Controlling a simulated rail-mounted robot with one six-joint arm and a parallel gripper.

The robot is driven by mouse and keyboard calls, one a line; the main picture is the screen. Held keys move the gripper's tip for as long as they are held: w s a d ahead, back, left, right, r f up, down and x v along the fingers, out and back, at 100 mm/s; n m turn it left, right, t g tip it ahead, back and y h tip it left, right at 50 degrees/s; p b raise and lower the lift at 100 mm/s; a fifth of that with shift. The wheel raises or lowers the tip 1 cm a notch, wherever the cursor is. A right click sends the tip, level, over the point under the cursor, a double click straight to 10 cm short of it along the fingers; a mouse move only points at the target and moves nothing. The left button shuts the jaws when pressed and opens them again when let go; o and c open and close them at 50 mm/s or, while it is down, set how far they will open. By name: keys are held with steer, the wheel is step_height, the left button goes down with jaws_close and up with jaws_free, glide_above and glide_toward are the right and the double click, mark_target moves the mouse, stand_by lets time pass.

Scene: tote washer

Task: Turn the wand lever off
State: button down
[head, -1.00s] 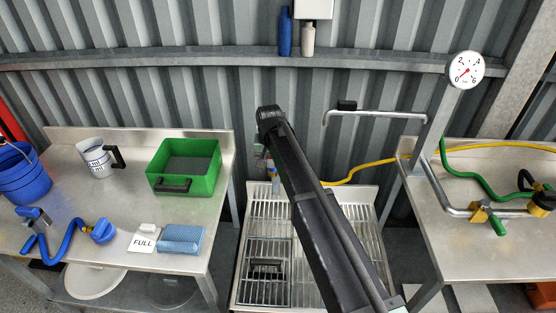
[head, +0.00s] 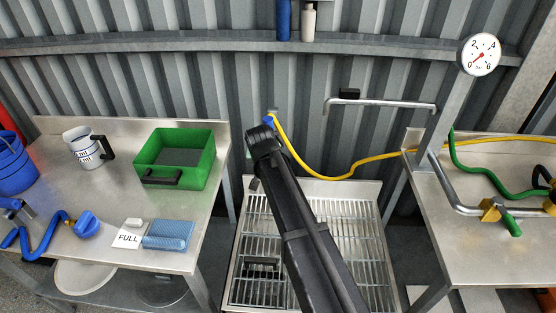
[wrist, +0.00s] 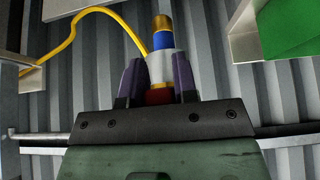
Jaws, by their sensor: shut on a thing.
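My gripper (wrist: 157,70) is shut on a banded cylindrical fitting (wrist: 160,42) in the wrist view, red, white and blue with a brass end, between dark purple fingers. A yellow hose (wrist: 72,32) runs behind it. In the head view my arm hides the gripper, and a blue piece (head: 269,121) shows at the arm's end beside the hose. On the right bench, a bent pipe (head: 452,190) carries a yellow valve block (head: 490,210) with a green lever (head: 513,226). I cannot tell which part is the wand lever.
The left bench holds a green tote (head: 203,160), a white jug (head: 84,148), a blue bucket (head: 14,165), a blue sponge (head: 168,236) and a FULL card (head: 127,238). A grated rack (head: 352,250) stands below my arm. A metal pipe (head: 385,103) juts out near the wall.

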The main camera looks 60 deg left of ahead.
steer(key=c, duration=0.9)
jaws_free()
steer(key=p+v, duration=0.9)
steer(key=v, duration=0.1)
steer(key=shift+s+d+r, duration=0.15)
steer(key=shift+s+r, duration=0.1)
steer(key=shift+r, duration=0.05)
